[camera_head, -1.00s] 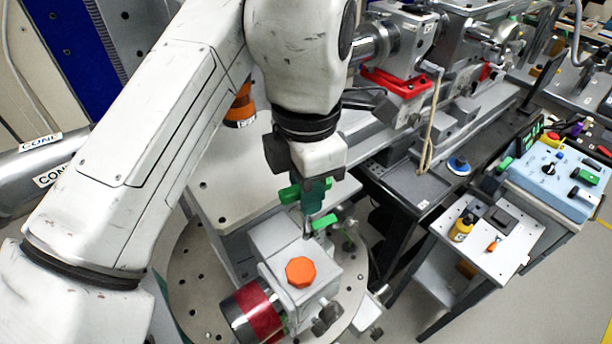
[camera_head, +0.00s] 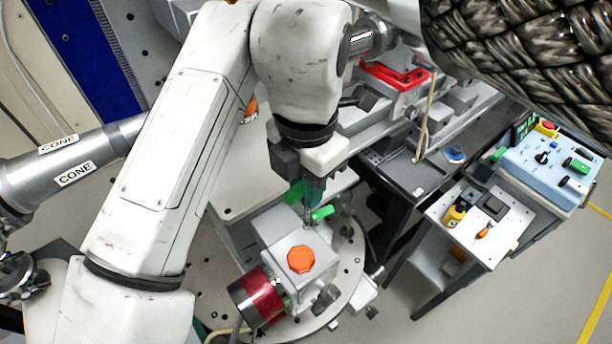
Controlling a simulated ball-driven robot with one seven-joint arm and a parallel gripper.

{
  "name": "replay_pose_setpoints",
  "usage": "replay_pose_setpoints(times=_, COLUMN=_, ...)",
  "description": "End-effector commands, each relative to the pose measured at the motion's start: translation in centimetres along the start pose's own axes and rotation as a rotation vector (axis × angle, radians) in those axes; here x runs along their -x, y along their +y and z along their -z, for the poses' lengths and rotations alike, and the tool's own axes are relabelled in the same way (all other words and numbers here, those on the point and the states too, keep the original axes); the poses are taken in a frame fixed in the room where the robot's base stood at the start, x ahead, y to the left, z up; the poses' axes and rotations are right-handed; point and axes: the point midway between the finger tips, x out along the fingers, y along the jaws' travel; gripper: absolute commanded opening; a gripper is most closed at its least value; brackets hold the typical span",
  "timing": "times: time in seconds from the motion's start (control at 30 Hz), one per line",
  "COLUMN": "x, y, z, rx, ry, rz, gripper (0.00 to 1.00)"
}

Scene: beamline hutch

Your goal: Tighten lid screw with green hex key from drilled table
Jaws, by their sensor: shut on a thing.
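My gripper (camera_head: 309,184) is above the grey metal box (camera_head: 281,241), pointing down. It is shut on the green hex key (camera_head: 315,192), whose green part shows just under the jaws. The key's thin shank runs down to the far right part of the box top, beside a small green piece (camera_head: 322,213). The lid screw is hidden at the shank's tip, so I cannot tell whether the key sits in it. An orange knob (camera_head: 301,259) is on the box top, nearer the camera.
The box stands on a round drilled table (camera_head: 345,275), with a red-banded cylinder (camera_head: 254,298) at its front left. A small side table (camera_head: 513,240) with a yellow bottle (camera_head: 456,213) and a blue control panel (camera_head: 554,160) are at right. A braided hose (camera_head: 520,50) covers the upper right.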

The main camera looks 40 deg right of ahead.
Motion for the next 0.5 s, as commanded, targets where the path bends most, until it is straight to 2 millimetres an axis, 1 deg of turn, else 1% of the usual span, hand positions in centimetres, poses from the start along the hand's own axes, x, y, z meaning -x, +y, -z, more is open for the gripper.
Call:
replay_pose_setpoints(times=0.23, x=0.25, y=-0.02, z=-0.02, rx=0.026, ry=-0.001, rz=0.001, gripper=0.00)
replay_pose_setpoints(times=0.5, x=0.51, y=-0.05, z=-0.04, rx=0.192, ry=-0.002, rz=0.002, gripper=0.00)
